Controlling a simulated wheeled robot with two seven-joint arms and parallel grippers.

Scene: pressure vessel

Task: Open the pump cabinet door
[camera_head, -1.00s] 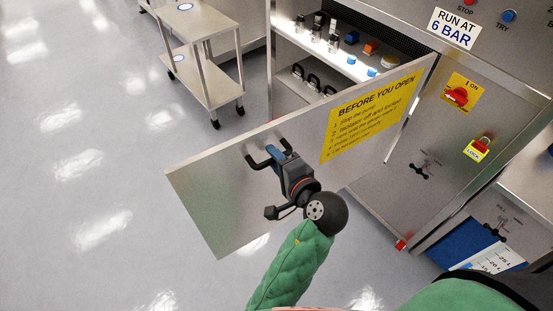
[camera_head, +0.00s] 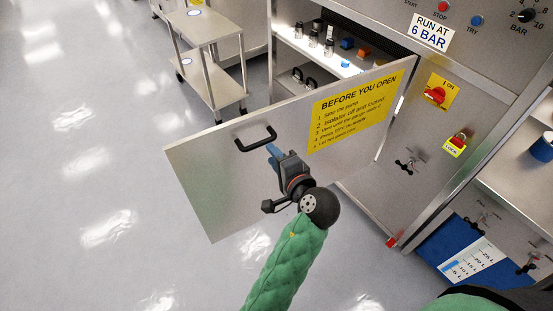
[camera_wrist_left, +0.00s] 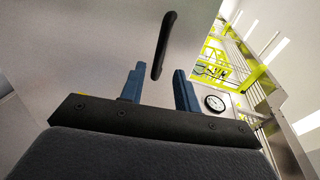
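The pump cabinet door (camera_head: 205,187) is a steel panel with a yellow "BEFORE YOU OPEN" sign (camera_head: 350,112). It stands swung wide open, with the shelves behind it exposed. Its black bar handle (camera_head: 255,138) is near the free end. My left gripper (camera_head: 273,151) is in front of the door, just below and right of the handle. In the left wrist view its blue fingers (camera_wrist_left: 158,84) are apart with nothing between them, and the handle (camera_wrist_left: 165,45) is beyond the fingertips. My right gripper is not in view.
The cabinet shelf (camera_head: 340,62) holds small bottles and coloured parts. A steel trolley (camera_head: 210,60) stands behind the door. Floor on the left is clear.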

